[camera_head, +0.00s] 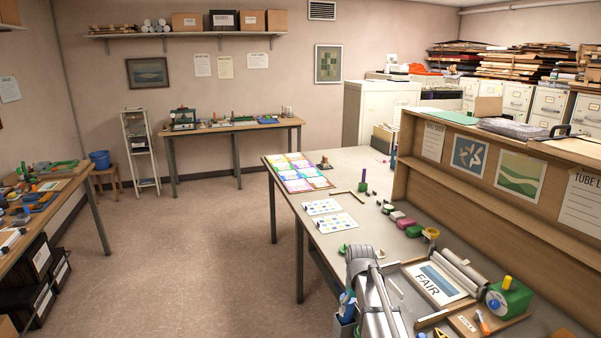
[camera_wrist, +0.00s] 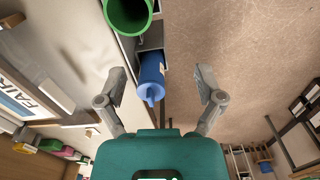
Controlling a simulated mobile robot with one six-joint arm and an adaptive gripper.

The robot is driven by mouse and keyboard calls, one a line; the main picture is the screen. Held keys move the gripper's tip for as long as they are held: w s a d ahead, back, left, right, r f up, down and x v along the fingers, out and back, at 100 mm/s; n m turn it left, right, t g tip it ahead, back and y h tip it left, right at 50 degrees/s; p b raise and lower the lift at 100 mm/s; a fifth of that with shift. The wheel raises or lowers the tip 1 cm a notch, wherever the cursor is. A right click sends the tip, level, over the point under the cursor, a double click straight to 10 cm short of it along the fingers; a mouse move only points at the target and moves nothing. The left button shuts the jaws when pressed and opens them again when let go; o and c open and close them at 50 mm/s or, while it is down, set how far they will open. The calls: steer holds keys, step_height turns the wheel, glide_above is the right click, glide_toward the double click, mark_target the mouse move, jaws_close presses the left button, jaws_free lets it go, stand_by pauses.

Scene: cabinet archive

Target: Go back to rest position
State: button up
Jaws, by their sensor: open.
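My gripper (camera_wrist: 161,76) is open in the wrist view, its two grey fingers spread wide. Nothing is held between them. Beyond the fingers, a blue capped object (camera_wrist: 152,76) stands in a grey holder at the table's edge, apart from both fingers. A green round open thing (camera_wrist: 128,14) is at the top of the wrist view. In the head view my grey arm (camera_head: 371,290) reaches over the near edge of the worktable (camera_head: 365,235). The fingers cannot be made out there.
A FAIR sheet (camera_head: 437,284) lies on the worktable, with a green block (camera_head: 508,299) to its right. A wooden shelf back (camera_head: 480,195) bounds the right side. A side table (camera_head: 45,195) stands at left. The brown floor (camera_head: 200,250) between is clear.

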steer(key=s+m, duration=0.2)
steer(key=s, duration=1.5)
steer(key=shift+s+a, duration=0.2)
